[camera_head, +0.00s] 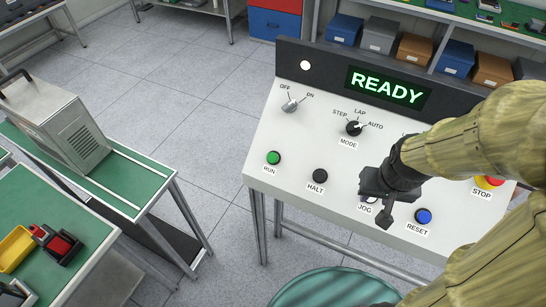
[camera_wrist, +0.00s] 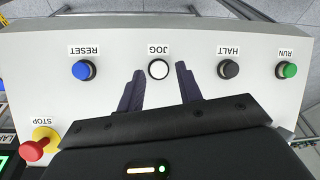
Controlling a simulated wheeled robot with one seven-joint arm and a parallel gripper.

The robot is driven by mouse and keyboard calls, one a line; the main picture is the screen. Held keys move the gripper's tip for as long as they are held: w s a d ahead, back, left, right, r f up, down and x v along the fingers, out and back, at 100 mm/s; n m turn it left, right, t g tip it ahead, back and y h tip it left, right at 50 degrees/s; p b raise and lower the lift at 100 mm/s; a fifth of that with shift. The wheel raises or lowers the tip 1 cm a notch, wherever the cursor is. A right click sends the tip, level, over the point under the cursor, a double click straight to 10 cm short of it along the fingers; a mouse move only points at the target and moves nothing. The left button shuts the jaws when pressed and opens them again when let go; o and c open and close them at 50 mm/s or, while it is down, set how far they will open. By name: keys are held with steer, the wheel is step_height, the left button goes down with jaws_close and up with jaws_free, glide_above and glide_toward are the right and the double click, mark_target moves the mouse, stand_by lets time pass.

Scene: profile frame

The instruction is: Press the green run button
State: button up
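The green RUN button (camera_head: 273,157) is at the left front of the white control panel (camera_head: 225,180), above its RUN label. It also shows at the right edge of the wrist view (camera_wrist: 289,69). My gripper (camera_head: 377,207) is over the panel's front, near the JOG button and well to the right of RUN. In the wrist view its two dark fingers (camera_wrist: 160,75) stand apart with nothing held. The white JOG button (camera_wrist: 158,69) shows between them. I cannot tell the exact height above the panel.
The black HALT button (camera_head: 320,176) lies between RUN and my gripper. The blue RESET button (camera_head: 423,216) and red STOP button (camera_head: 489,182) are to the right. A key switch (camera_head: 290,105) and MODE knob (camera_head: 354,128) stand behind. The display (camera_head: 387,87) reads READY.

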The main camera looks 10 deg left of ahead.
steer(key=shift+c, duration=0.3)
jaws_close()
stand_by(1.6)
